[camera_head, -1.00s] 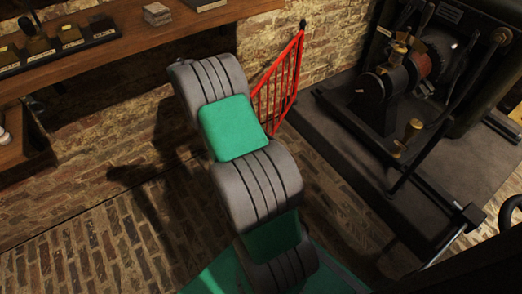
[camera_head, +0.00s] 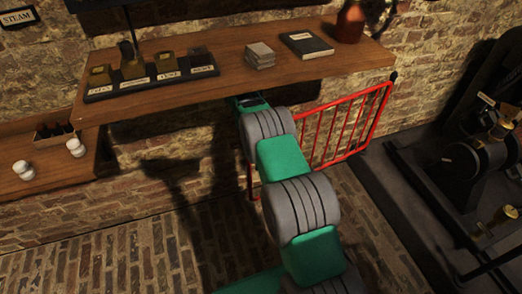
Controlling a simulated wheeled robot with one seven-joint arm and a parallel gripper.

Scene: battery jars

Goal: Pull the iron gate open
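The iron gate (camera_head: 346,128) is a red barred panel below the right end of the wooden shelf. Its right edge is by a dark post at the brick wall, and it reaches left behind my arm. My grey and green arm stretches up from the bottom of the view and covers part of the gate's left side. My gripper is not visible; the far end of the arm lies near the shelf's front edge, and I cannot tell whether it touches the gate.
The wooden shelf (camera_head: 230,77) overhangs the area and carries a labelled rack (camera_head: 150,82), a stack of blocks (camera_head: 260,56), a dark book (camera_head: 306,44) and a copper jug (camera_head: 351,20). Dark machinery (camera_head: 478,160) stands at right on a platform. The brick floor at lower left is clear.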

